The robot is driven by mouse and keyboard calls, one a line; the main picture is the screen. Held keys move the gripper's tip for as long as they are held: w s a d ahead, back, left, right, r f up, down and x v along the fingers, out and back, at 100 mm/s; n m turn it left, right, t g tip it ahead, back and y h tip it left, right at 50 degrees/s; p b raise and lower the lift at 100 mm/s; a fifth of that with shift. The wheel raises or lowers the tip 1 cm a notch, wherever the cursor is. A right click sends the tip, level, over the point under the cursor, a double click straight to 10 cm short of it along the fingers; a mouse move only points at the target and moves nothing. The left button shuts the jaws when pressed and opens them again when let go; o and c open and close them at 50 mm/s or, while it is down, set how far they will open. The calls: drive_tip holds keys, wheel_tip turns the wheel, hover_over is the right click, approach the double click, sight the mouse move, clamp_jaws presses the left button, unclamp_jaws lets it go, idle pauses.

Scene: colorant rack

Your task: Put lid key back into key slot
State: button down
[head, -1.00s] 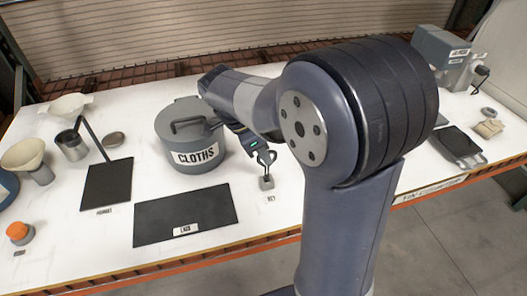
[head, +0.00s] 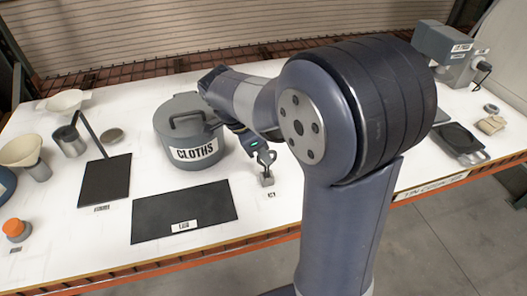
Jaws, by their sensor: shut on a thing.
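The lid key (head: 266,158) is a small dark looped tool, upright above a small grey block. That block, the key slot (head: 267,180), stands on the white table just in front of the grey CLOTHS pot, with a small label before it. My gripper (head: 260,149) is shut on the lid key at its upper part and sits right above the slot. The key's lower end meets the top of the block; I cannot tell how deep it is in. My arm hides part of the area behind and to the right.
The lidded CLOTHS pot (head: 187,133) stands close left of my gripper. A black LIDS mat (head: 185,211) lies at front left. A smaller black mat (head: 104,181), a metal can (head: 70,143) and funnels are further left. A scale (head: 459,142) is at right.

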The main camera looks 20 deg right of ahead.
drive_tip(key=shift+f+b, duration=0.85)
drive_tip(key=shift+f, duration=0.2)
drive_tip(key=c, duration=1.5)
unclamp_jaws()
drive_tip(key=v, duration=1.1)
drive_tip(key=shift+f, duration=0.1)
drive_tip(key=x, duration=1)
drive_tip(key=shift+s+d+f, duration=0.1)
drive_tip(key=shift+d+f, duration=0.1)
drive_tip(key=shift+r+p, duration=0.45)
drive_tip(key=shift+p, duration=0.1)
drive_tip(key=shift+f, duration=0.15)
